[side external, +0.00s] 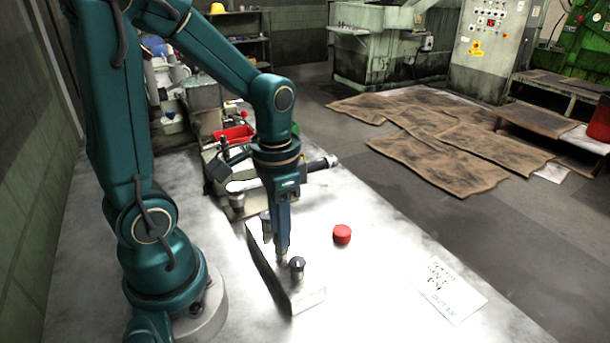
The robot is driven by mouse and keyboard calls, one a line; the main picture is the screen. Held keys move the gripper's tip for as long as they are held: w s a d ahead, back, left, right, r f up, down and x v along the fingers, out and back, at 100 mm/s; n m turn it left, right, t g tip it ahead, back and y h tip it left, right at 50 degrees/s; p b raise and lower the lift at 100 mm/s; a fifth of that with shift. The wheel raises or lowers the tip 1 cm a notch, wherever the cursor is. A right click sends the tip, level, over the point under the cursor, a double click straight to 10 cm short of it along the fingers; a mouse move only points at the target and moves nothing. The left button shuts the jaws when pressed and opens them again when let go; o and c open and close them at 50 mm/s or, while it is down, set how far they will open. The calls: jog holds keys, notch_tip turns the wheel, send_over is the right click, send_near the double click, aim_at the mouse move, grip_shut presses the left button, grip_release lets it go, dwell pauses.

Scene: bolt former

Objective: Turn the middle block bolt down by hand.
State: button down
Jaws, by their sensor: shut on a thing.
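A dark block (263,262) with a pale end face stands on the steel table, its length running from far left to near right. A near bolt (297,267) with a dark head stands upright at the near end. A far bolt (266,224) shows at the other end, partly behind my gripper. My gripper (283,252) points straight down at the middle of the block, between these two bolts. It is shut on the middle bolt, which is mostly hidden by the fingers. How deep that bolt sits cannot be seen.
A red round piece (342,234) lies right of the block. A printed white sheet (448,287) lies at the right on the table (385,275). A vise-like machine (240,172) and a red bin (233,136) stand behind.

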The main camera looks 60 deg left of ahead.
jog(key=m, duration=0.7)
dwell(0.5)
jog(key=c, duration=0.6)
grip_release()
jog(key=shift+c, duration=0.2)
jog(key=shift+r, duration=2.6)
